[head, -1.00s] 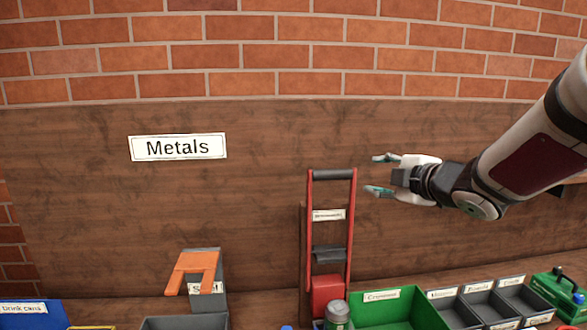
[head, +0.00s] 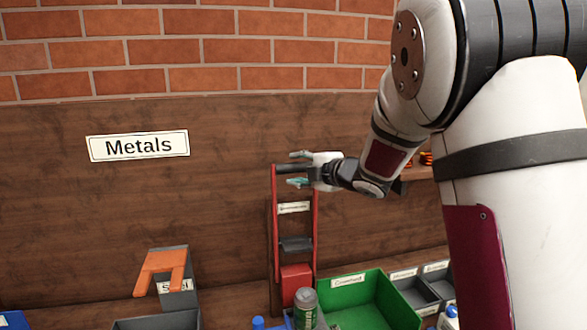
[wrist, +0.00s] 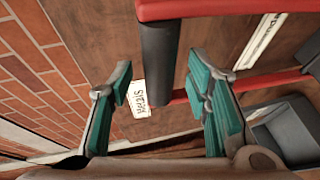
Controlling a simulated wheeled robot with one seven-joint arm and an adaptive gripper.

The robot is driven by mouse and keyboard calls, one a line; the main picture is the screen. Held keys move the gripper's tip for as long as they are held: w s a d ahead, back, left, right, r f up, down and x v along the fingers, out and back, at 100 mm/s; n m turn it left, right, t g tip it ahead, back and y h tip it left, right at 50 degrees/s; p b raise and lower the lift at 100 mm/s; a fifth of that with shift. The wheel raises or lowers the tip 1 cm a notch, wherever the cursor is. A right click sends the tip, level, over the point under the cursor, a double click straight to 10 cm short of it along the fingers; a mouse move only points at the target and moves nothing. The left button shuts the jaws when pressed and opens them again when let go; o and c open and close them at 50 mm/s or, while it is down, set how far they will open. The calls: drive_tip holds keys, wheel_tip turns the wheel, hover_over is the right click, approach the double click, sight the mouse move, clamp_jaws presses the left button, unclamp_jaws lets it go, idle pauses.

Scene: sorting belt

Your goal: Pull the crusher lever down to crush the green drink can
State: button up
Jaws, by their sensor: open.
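The crusher (head: 296,283) stands against the wooden wall, with a tall red lever frame (head: 315,215) and a black handle bar across its top. The handle also shows in the wrist view (wrist: 158,62), between my two fingers in the picture. My gripper (head: 298,169) is open and empty, its teal fingertips at the handle's height. I see no clear contact, and depth is hard to judge. A green and grey can-like cylinder (head: 305,309) stands upright in front of the crusher's red block. Its bottom is cut off, and I cannot tell whether it is inside the crusher.
A green bin (head: 385,283) stands right of the crusher, with grey bins (head: 440,284) beyond. An orange magnet-shaped piece (head: 160,268) sits on a grey stand at left, behind a grey bin (head: 155,322). A Metals sign (head: 138,145) hangs on the wall.

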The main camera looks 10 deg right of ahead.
drive_tip(key=shift+x, duration=1.2)
clamp_jaws()
drive_tip(key=shift+s, duration=0.1)
